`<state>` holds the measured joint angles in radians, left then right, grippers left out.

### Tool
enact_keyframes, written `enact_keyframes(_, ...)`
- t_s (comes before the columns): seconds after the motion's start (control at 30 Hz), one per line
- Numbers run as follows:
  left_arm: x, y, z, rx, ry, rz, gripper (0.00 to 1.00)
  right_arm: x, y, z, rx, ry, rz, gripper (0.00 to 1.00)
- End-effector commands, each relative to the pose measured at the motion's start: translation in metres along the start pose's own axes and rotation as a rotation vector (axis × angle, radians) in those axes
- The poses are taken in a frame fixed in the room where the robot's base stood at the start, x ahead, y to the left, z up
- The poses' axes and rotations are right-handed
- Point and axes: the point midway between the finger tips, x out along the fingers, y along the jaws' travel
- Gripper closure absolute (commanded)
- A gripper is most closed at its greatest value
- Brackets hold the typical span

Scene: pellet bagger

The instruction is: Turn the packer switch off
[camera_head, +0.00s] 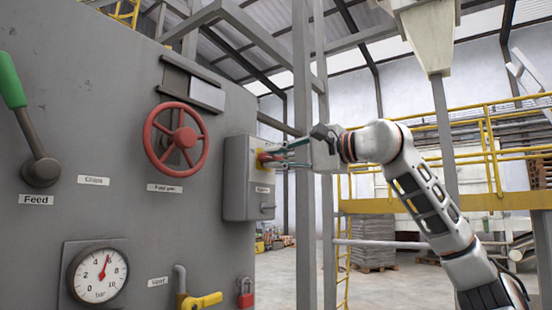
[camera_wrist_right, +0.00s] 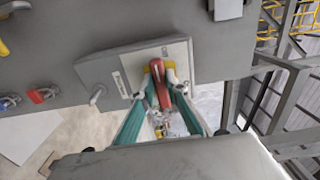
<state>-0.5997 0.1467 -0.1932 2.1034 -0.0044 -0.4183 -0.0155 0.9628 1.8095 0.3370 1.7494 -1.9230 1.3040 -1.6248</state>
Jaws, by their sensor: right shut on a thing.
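The packer switch (camera_head: 261,158) is a red handle on a yellow plate, on the front of a grey box (camera_head: 236,180) fixed to the right end of the grey panel. In the right wrist view the red switch handle (camera_wrist_right: 162,88) stands out from the box's pale plate. My right gripper (camera_head: 274,156) reaches in from the right. Its green-padded fingers (camera_wrist_right: 158,92) are closed on the red handle, one finger on each side. The fingers partly hide the switch in the head view. My left gripper is not in view.
The panel carries a red handwheel (camera_head: 176,139), a green-gripped feed lever (camera_head: 12,82), a pressure gauge (camera_head: 98,275), a yellow valve handle (camera_head: 203,300) and a red padlock (camera_head: 245,298). A grey steel post (camera_head: 304,230) stands just behind my right gripper. Open floor lies beyond.

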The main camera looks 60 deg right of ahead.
Motion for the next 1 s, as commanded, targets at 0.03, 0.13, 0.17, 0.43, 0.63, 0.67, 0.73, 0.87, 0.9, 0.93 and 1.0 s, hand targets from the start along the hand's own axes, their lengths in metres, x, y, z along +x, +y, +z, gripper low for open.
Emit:
enact_keyframes(0.03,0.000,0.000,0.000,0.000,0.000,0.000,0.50,0.000,-0.001,-0.002,-0.004,0.005,-0.004,1.00)
enact_keyframes(0.13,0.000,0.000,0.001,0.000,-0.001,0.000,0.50,0.000,-0.001,-0.002,-0.004,0.005,-0.005,1.00)
enact_keyframes(0.17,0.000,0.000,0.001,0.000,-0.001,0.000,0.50,0.000,-0.002,-0.002,-0.004,0.005,-0.005,1.00)
enact_keyframes(0.43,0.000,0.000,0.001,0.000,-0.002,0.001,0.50,0.000,-0.001,-0.001,-0.003,0.003,-0.003,0.69)
enact_keyframes(0.63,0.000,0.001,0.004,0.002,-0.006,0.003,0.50,-0.001,-0.001,-0.001,-0.002,0.002,-0.003,0.69)
enact_keyframes(0.67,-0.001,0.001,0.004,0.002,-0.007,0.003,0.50,-0.001,-0.001,-0.001,-0.002,0.002,-0.003,0.69)
enact_keyframes(0.73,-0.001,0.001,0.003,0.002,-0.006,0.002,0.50,-0.004,-0.002,-0.001,-0.001,0.002,-0.005,0.69)
enact_keyframes(0.87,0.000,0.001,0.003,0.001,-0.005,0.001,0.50,-0.015,-0.002,-0.001,-0.001,0.002,-0.007,0.69)
enact_keyframes(0.9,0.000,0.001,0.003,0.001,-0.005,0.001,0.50,-0.020,-0.003,-0.001,-0.001,0.002,-0.007,0.69)
enact_keyframes(0.93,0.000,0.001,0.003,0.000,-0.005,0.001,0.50,-0.024,-0.003,-0.001,-0.001,0.002,-0.008,0.69)
enact_keyframes(1.0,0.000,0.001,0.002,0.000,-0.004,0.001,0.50,-0.033,-0.002,-0.001,-0.001,0.002,-0.007,0.69)
